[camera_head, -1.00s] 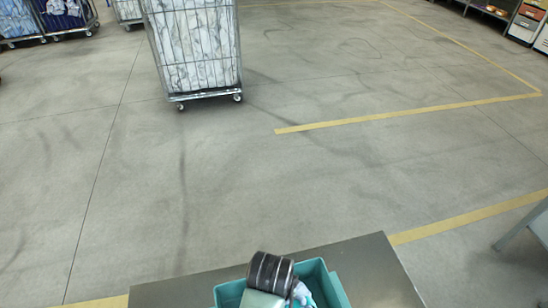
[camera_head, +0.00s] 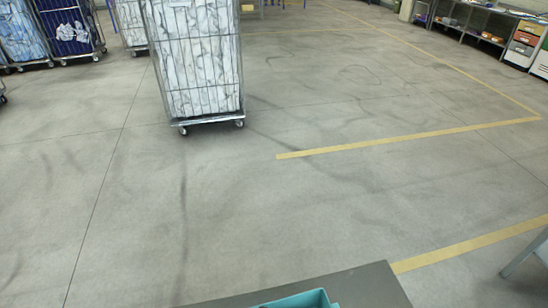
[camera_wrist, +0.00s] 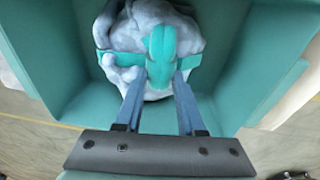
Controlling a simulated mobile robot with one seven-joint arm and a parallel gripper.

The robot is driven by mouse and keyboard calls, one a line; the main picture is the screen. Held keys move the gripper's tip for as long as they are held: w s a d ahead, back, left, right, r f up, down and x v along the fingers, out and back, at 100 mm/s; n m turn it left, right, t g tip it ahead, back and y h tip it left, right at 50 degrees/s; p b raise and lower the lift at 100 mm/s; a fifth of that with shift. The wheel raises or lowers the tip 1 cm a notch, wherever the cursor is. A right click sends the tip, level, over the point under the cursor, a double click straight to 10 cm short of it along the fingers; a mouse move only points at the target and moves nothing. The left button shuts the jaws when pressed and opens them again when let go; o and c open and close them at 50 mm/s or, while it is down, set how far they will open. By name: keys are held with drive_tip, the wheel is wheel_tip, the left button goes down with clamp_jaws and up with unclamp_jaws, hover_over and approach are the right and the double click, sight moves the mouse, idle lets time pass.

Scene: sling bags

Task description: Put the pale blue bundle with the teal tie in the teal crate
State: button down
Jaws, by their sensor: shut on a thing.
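The pale blue bundle (camera_wrist: 125,35) with its teal tie (camera_wrist: 162,48) fills the upper middle of the wrist view. My gripper (camera_wrist: 160,78) is shut on the bundle at the tie's knot. The teal crate (camera_wrist: 45,50) surrounds the bundle, with walls to the left and right. The bundle is between these walls; I cannot tell whether it touches the crate floor. In the head view only a rim corner of the crate (camera_head: 312,297) shows at the bottom edge, and my gripper and the bundle are out of frame.
The crate stands on a grey table (camera_head: 365,285). Beyond is open concrete floor with yellow lines (camera_head: 400,140). A wire trolley of pale laundry (camera_head: 200,65) stands ahead, with more trolleys (camera_head: 70,30) far left. Shelving (camera_head: 480,30) lines the far right.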

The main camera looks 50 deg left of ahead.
drive_tip(key=c, duration=0.5)
unclamp_jaws()
drive_tip(key=shift+r, duration=0.1)
wheel_tip(320, 180, up, 12)
drive_tip(key=shift+s+d, duration=0.45)
